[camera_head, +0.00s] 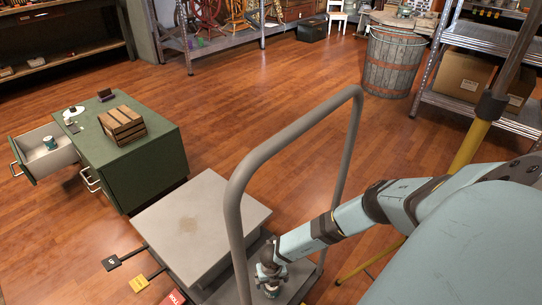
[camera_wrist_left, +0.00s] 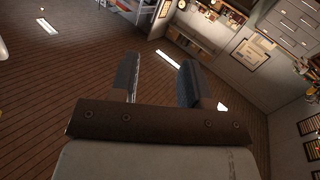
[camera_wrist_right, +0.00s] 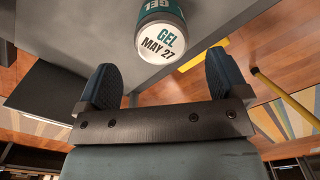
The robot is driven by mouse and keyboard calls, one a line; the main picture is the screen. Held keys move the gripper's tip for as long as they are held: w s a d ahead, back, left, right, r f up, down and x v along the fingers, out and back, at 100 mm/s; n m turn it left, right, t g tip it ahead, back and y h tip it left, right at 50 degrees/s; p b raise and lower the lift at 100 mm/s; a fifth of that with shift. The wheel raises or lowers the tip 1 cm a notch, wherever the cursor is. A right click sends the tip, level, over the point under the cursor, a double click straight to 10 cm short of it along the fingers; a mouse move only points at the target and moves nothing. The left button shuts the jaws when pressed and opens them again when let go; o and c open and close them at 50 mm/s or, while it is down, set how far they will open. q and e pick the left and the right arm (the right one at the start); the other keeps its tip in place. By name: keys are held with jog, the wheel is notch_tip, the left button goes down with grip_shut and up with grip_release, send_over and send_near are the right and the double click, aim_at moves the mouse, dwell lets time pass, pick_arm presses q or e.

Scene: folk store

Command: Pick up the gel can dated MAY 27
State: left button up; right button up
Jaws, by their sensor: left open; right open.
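In the right wrist view a gel can (camera_wrist_right: 163,38) with a teal wall and a white end reads "GEL MAY 27". It lies just beyond and between the fingertips of my open right gripper (camera_wrist_right: 163,78), with a gap on each side. In the head view my right gripper (camera_head: 268,272) is low at the cart's platform, and a small teal and white can (camera_head: 271,290) shows beside it. Another teal and white can (camera_head: 50,143) stands in the open drawer (camera_head: 38,160); its date is too small to read. My left gripper (camera_wrist_left: 158,75) is open and empty.
The cart's grey tubular handle (camera_head: 240,180) rises close to my right arm. A grey box-like block (camera_head: 195,225) stands beside it. A green cabinet (camera_head: 155,155) carries a wooden crate (camera_head: 122,124). A barrel (camera_head: 392,65) and shelves stand behind; the middle floor is clear.

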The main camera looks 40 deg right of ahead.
notch_tip(320, 180, down, 2)
jog(key=shift+f+b, duration=0.2)
jog(key=shift+b, duration=0.25)
jog(key=f+b, duration=0.2)
jog(key=f, duration=0.1)
jog(key=f+b, duration=0.1)
jog(key=shift+w+d+f+b, duration=0.15)
jog(key=shift+d+b, duration=0.1)
jog(key=shift+b, duration=0.15)
jog(key=shift+f, duration=0.3)
jog(key=shift+r, duration=0.1)
jog(key=c, duration=1.1)
pick_arm(q)
jog(key=m, duration=0.1)
jog(key=w+a+m, duration=0.1)
jog(key=w+m+t, duration=0.1)
jog(key=shift+w+a+f+h, duration=0.2)
jog(key=shift+f+h, duration=0.1)
pick_arm(e)
jog(key=shift+r, duration=0.1)
